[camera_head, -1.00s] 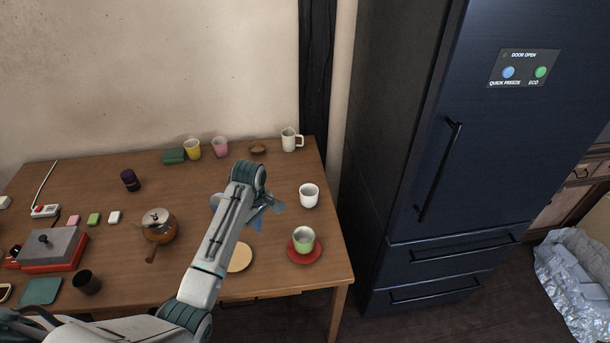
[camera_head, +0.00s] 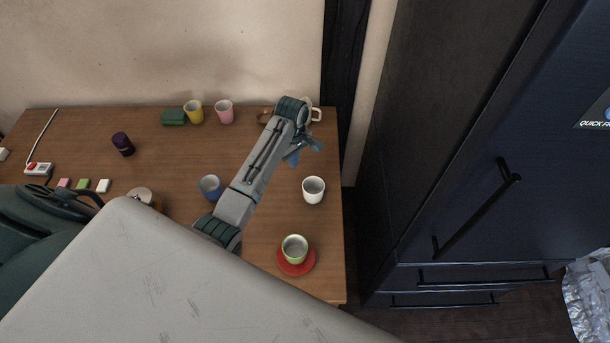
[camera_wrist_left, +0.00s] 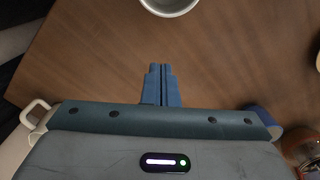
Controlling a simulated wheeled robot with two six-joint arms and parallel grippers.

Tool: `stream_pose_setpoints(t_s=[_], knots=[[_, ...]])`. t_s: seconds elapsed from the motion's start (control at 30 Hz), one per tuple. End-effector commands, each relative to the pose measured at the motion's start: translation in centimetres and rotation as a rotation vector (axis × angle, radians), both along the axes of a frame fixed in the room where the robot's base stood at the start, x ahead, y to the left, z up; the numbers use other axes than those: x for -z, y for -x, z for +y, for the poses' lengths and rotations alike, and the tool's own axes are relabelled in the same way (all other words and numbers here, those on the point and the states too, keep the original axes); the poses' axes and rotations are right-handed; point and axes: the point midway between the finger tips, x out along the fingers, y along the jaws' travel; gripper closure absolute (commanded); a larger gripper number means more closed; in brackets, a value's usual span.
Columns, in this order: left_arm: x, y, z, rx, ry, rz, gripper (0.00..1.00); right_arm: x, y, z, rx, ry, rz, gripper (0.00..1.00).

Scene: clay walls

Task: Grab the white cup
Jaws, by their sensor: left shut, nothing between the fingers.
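The white cup (camera_head: 314,190), with no handle showing, stands upright on the right part of the wooden table (camera_head: 165,160). In the left wrist view the white cup (camera_wrist_left: 169,4) is cut off at the top edge. A white mug with a handle (camera_head: 316,114) stands at the back right, partly hidden by my left arm. My left gripper (camera_head: 296,157) is above the table between the mug and the cup, apart from the cup. Its blue fingers (camera_wrist_left: 160,68) are shut together and empty in the left wrist view. My right gripper is not in view.
A green cup (camera_head: 294,249) on a red saucer (camera_head: 297,267) stands in front of the white cup. A blue cup (camera_head: 210,186) is left of it. Yellow (camera_head: 194,112) and pink (camera_head: 224,111) cups stand at the back. A dark fridge (camera_head: 440,150) rises right of the table.

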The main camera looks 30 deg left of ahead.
Motion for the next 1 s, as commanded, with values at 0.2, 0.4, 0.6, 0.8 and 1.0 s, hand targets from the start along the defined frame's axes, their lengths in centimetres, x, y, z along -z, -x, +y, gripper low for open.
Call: stream_pose_setpoints(t_s=[0.2,0.4,0.6,0.8,1.0], knots=[[4.6,0.1,0.0,0.000,0.000,0.005,1.00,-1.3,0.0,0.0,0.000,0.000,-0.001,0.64],[6.6,0.5,-1.5,0.002,0.003,0.000,1.00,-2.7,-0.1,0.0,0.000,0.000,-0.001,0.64],[6.9,1.2,-3.4,0.001,0.000,0.000,1.00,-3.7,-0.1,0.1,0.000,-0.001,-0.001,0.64],[7.0,1.3,-3.8,0.000,-0.001,-0.001,1.00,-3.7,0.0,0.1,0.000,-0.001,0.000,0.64],[7.0,1.3,-3.8,0.000,-0.001,0.000,1.00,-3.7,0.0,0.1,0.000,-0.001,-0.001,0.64]])
